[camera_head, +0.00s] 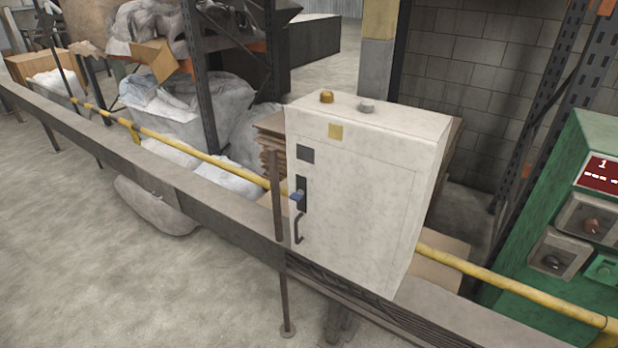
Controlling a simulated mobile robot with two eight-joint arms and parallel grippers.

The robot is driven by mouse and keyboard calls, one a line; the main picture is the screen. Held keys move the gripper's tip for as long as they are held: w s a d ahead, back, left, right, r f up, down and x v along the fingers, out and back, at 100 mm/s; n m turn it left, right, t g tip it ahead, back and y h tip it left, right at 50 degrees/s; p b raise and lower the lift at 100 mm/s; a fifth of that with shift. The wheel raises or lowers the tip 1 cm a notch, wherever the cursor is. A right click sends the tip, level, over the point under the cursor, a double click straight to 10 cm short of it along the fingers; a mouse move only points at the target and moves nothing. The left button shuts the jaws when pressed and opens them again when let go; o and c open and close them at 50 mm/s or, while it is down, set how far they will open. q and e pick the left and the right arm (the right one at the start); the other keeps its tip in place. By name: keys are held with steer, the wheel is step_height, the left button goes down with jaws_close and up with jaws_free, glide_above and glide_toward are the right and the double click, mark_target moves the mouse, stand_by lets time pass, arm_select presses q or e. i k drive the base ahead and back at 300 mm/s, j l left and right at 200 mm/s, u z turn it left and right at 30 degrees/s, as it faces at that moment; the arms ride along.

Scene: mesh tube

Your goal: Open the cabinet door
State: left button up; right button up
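The white cabinet (362,200) stands upright at the centre of the head view, behind a low grey rail. Its front door (352,225) appears shut, with its edges flush with the body. A dark curved handle (299,228) is low on the door's left side. Neither of my grippers shows in this view.
A grey rail (190,195) and a yellow pipe (200,157) run diagonally across the scene. A green control box (560,215) stands at the right. Shelving with sacks (190,110) is behind. The floor at the lower left (100,280) is clear.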

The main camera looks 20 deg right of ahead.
mark_target(364, 185)
steer(key=i+j, duration=0.25)
steer(key=i, duration=0.2)
steer(key=i+j+z, duration=0.1)
steer(key=i+j, duration=0.15)
steer(key=i, duration=0.2)
